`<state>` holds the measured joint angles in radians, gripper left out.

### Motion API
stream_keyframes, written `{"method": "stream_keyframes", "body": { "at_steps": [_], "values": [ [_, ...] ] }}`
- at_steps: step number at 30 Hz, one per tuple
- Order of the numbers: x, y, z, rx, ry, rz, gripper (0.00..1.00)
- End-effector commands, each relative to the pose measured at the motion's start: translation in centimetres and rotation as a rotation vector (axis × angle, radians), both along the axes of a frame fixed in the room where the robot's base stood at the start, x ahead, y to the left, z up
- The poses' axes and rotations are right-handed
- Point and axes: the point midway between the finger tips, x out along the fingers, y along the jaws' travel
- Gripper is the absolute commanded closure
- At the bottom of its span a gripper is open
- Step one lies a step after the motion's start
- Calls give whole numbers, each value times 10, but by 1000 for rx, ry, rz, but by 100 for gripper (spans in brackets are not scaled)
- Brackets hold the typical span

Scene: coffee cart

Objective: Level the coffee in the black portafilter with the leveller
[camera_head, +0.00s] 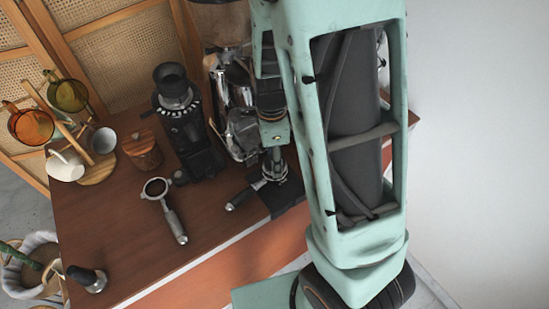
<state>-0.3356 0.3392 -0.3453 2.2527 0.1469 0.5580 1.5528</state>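The fingers are too small and dark to read. A second portafilter (170,213) with a grey handle lies left on the counter, dark grounds in its basket.
A black grinder (183,125) and a shiny machine (238,128) stand behind. A wooden canister (142,150), grey cup (103,140) and mug rack (97,170) are at left. The front-middle counter is clear.

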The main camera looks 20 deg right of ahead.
Motion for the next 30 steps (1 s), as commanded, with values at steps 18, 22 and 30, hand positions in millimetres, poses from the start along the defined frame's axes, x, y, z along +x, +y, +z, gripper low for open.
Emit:
{"method": "stream_keyframes", "body": {
  "at_steps": [18, 22, 30],
  "values": [
    [1, 0, 18, 0, -2, 0, 88],
    [2, 1, 24, 1, -4, 0, 88],
    [2, 1, 51, 2, -5, 0, 88]
  ]
}}
